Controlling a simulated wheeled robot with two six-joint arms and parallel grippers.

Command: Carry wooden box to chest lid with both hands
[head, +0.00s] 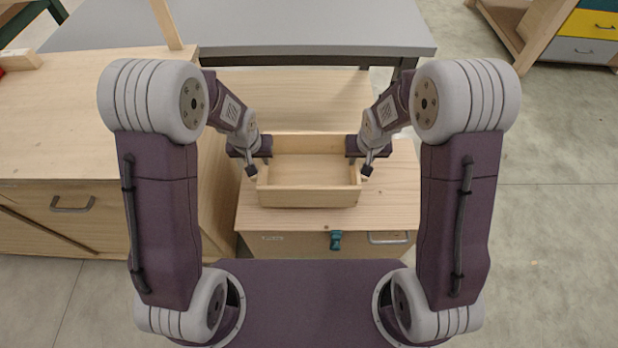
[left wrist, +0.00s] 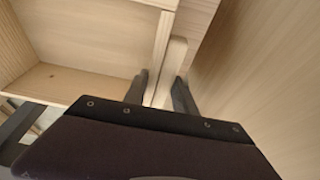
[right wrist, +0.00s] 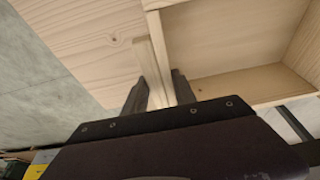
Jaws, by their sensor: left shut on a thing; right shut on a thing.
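The wooden box (head: 309,196) is an open, shallow, pale tray, level and empty. It is over the chest lid (head: 398,205), in front of my body; whether it touches the lid I cannot tell. My left gripper (head: 252,165) is shut on a grip piece at the box's left end, seen between its fingers in the left wrist view (left wrist: 162,90). My right gripper (head: 365,165) is shut on the matching piece at the right end, also seen in the right wrist view (right wrist: 158,92).
A wooden workbench (head: 80,130) with drawers stands close on the left, beside the chest. A grey-topped table (head: 300,30) stands behind. A cabinet with coloured drawers (head: 590,35) is at the far upper right. The concrete floor (head: 550,200) on the right is clear.

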